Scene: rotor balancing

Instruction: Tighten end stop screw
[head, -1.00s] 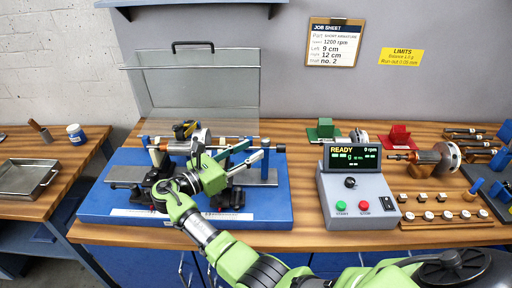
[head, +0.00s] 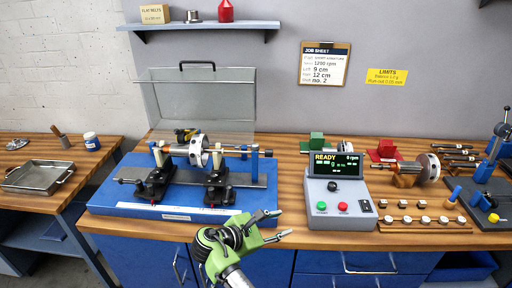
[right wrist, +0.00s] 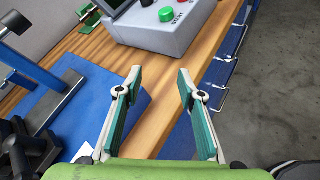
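The balancing machine has a blue base (head: 180,212) on the bench and carries a rotor (head: 198,150) on two black supports. A blue end post (head: 255,162) stands at the machine's right end, with a small dark knob (head: 268,153) beside it. I cannot tell for sure whether this knob is the end stop screw. My right gripper (head: 277,226) is in front of the bench's front edge, right of the blue base and apart from the machine. In the right wrist view the right gripper (right wrist: 160,80) is open, with nothing between its fingers. My left gripper is out of view.
A clear guard (head: 205,105) stands raised behind the rotor. A grey control box (head: 338,198) reading READY stands to the right, with a row of small weights (head: 424,219) beyond it. A metal tray (head: 40,177) lies on the left bench. Bench wood between machine and box is clear.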

